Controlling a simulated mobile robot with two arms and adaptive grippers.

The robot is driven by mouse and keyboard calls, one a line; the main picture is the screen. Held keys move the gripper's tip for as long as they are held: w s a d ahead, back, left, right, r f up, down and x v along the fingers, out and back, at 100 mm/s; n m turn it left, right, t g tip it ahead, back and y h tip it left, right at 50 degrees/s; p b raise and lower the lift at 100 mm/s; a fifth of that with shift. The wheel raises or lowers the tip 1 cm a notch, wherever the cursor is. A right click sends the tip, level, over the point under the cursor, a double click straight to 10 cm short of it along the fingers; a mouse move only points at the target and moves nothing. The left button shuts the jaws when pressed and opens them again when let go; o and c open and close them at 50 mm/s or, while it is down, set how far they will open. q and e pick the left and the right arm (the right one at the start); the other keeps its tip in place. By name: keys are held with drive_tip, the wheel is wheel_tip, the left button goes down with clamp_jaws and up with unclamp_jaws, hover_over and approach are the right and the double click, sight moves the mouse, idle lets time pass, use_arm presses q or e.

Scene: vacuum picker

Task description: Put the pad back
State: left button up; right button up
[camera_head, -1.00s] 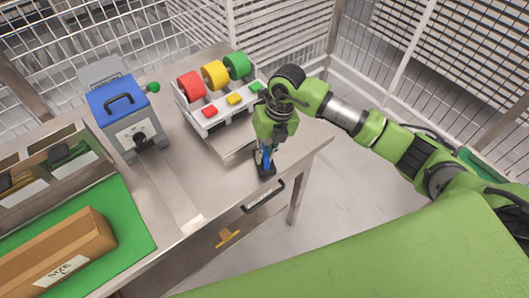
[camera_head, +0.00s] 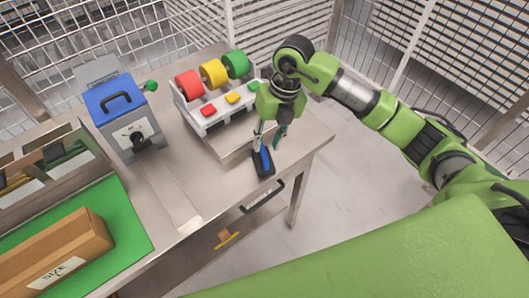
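A small black holder (camera_head: 263,170) stands near the right front edge of the steel table. A blue piece (camera_head: 266,156), which may be the pad, sits upright in or against it. My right gripper (camera_head: 270,142) points down just above and behind the holder. Its two fingers are spread apart, one beside the blue piece and one to its right, and nothing shows between them. Whether the left finger touches the blue piece is too small to tell. My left gripper is not in view.
A white rack (camera_head: 214,121) with red, yellow and green rolls stands behind the holder. A blue-lidded grey box (camera_head: 124,113) is further left. A cardboard box (camera_head: 55,258) lies on a green mat (camera_head: 120,220). The table between is clear. A drawer handle (camera_head: 263,197) projects in front.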

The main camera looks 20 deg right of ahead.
wheel_tip(320, 180, up, 6)
drive_tip(key=d+b, duration=0.1)
drive_tip(key=shift+r, duration=0.15)
drive_tip(key=shift+s+d, duration=0.1)
